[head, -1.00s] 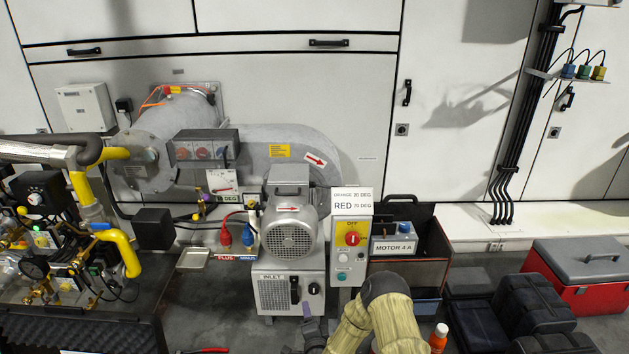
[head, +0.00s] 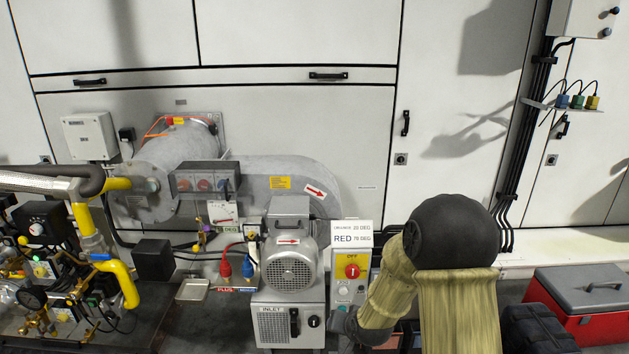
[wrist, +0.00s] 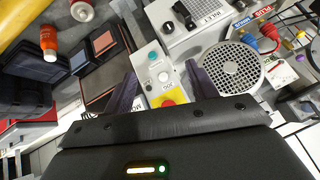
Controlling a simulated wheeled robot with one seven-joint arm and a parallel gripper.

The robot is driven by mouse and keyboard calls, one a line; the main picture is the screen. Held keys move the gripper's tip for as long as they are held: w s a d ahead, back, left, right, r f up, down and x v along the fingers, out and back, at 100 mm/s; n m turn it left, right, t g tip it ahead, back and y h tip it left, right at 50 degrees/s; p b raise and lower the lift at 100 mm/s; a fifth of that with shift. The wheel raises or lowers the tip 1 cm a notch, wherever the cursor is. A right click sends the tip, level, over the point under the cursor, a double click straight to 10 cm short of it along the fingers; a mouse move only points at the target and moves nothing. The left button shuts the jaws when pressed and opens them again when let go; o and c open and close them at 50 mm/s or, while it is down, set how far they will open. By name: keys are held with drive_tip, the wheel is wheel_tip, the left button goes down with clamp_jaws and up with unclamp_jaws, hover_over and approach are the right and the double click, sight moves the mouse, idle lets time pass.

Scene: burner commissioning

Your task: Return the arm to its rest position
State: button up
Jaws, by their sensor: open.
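My arm (head: 455,310) is raised and bent in the lower right of the head view, its dark rounded joint toward the camera. My gripper (wrist: 163,76) shows in the wrist view with its two dark fingers apart and nothing held between them. Past the fingers is the control box (wrist: 160,72) with its red knob on yellow; the picture does not show any contact. In the head view the arm covers part of the area right of the control box (head: 350,285), and the fingers cannot be made out clearly.
The blower motor (head: 290,262) stands left of the control box. Yellow gas piping (head: 125,280) is at far left. A red toolbox (head: 585,325) and black cases (head: 540,330) are on the floor at right. The wrist view shows an orange bottle (wrist: 48,40).

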drive_tip(key=s+d+r+n+g+h+p, duration=0.15)
drive_tip(key=s+d+r, duration=0.3)
drive_tip(key=s, duration=0.55)
drive_tip(key=s+d+r+n+g, duration=0.1)
drive_tip(key=s+d+r+g, duration=0.2)
drive_tip(key=s+r, duration=0.5)
drive_tip(key=w+r+p+v, duration=0.1)
drive_tip(key=w+p+v, duration=0.2)
drive_tip(key=p+v, duration=1.4)
drive_tip(key=w+a+r+p+v, duration=0.1)
drive_tip(key=w+p+v, duration=0.3)
drive_tip(key=p+v, duration=1.4)
drive_tip(key=p, duration=0.2)
drive_tip(key=shift+p, duration=0.3)
drive_tip(key=shift+d+r+g, duration=0.1)
drive_tip(key=shift+d+g, duration=0.05)
drive_tip(key=shift+g, duration=0.1)
drive_tip(key=shift+c, duration=0.3)
